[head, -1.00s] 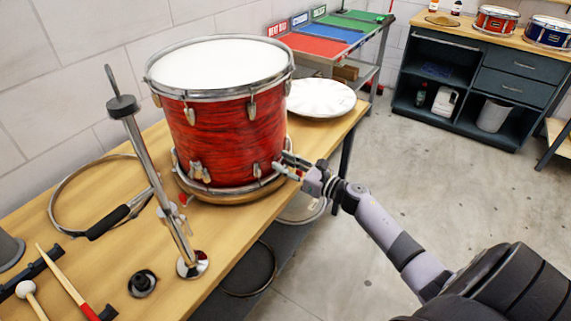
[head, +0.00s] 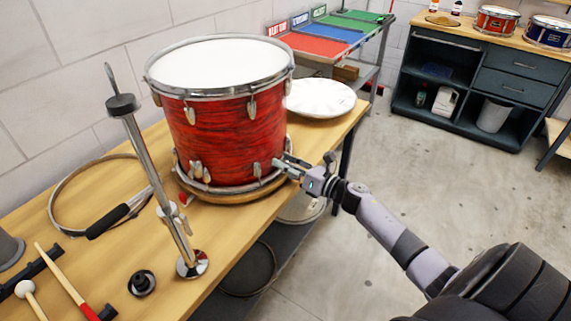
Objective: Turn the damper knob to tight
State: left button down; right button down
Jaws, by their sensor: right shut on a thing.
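The red drum (head: 228,140) with a white head stands upright on a round wooden base (head: 215,198) on the bench. My right gripper (head: 281,164) reaches in from the right to the drum's lower right side. Its fingers are shut on a small part there, which I take to be the damper knob. The knob is too small and too covered by the fingers to make out, and I cannot read its setting. My left gripper is not in view.
A metal stand (head: 158,180) rises left of the drum, with a hoop (head: 60,190) behind it. A white drumhead (head: 320,98) lies right of the drum. Sticks (head: 62,275) and a black knob-like part (head: 142,283) lie at the front left. Open floor lies to the right.

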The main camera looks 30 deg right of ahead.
jog(key=m+p, duration=0.5)
jog(key=m, duration=1.9)
jog(key=shift+m, duration=0.3)
jog(key=shift+s, duration=0.1)
jog(key=c, duration=1.3)
grip_release()
jog(key=shift+r, duration=0.1)
jog(key=v, duration=1.2)
jog(key=shift+a, duration=0.1)
